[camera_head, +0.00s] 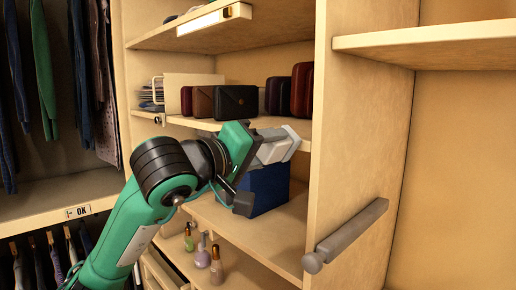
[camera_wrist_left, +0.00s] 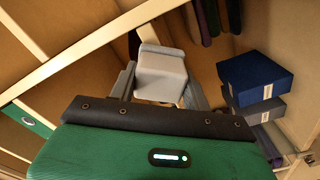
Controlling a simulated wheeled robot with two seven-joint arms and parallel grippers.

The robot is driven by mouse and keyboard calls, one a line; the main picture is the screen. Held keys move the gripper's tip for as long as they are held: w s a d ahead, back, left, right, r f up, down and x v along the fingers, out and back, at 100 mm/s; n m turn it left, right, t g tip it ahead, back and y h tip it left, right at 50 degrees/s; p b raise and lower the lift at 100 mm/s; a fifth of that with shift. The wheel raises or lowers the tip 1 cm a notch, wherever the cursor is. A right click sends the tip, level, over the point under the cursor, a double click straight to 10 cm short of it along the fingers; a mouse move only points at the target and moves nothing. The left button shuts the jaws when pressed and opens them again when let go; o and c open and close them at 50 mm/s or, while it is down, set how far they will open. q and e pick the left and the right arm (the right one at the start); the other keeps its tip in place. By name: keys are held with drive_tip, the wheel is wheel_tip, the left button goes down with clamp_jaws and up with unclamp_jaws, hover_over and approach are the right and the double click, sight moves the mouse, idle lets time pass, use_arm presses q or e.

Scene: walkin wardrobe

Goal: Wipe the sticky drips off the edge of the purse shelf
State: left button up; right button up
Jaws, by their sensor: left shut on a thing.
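My left gripper (camera_head: 262,150) is shut on a pale grey block-like wiper (camera_head: 279,147), held at the front edge of the purse shelf (camera_head: 204,124). In the left wrist view the wiper (camera_wrist_left: 161,72) sits between the two fingers (camera_wrist_left: 158,92). The wiper and gripper hide the right part of the shelf edge. I cannot make out drips, or whether the wiper touches the edge. My right gripper is out of view.
A blue box (camera_head: 266,188) stands on the shelf below, close under my gripper; it also shows in the left wrist view (camera_wrist_left: 255,80). Small bottles (camera_head: 216,265) stand lower down. An upright panel (camera_head: 350,150) with a grey bar (camera_head: 346,236) bounds the right. Clothes hang at left.

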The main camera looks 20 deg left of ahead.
use_arm(q)
drive_tip(key=shift+s+d, duration=0.15)
drive_tip(key=shift+d, duration=0.2)
drive_tip(key=shift+f+b, duration=0.1)
drive_tip(key=shift+b, duration=0.4)
drive_tip(key=shift+w+a+b, duration=0.25)
drive_tip(key=shift+a+b, duration=0.1)
drive_tip(key=shift+a, duration=0.2)
drive_tip(key=shift+w+a+b, duration=0.2)
drive_tip(key=shift+a+b, duration=0.1)
drive_tip(key=shift+a, duration=0.25)
drive_tip(key=shift+w+a, duration=0.3)
drive_tip(key=shift+a, duration=0.35)
drive_tip(key=w+a+b, duration=0.3)
drive_tip(key=w+a, duration=0.2)
drive_tip(key=a, duration=0.7)
drive_tip(key=shift+a+b, duration=0.3)
drive_tip(key=shift+a, duration=0.05)
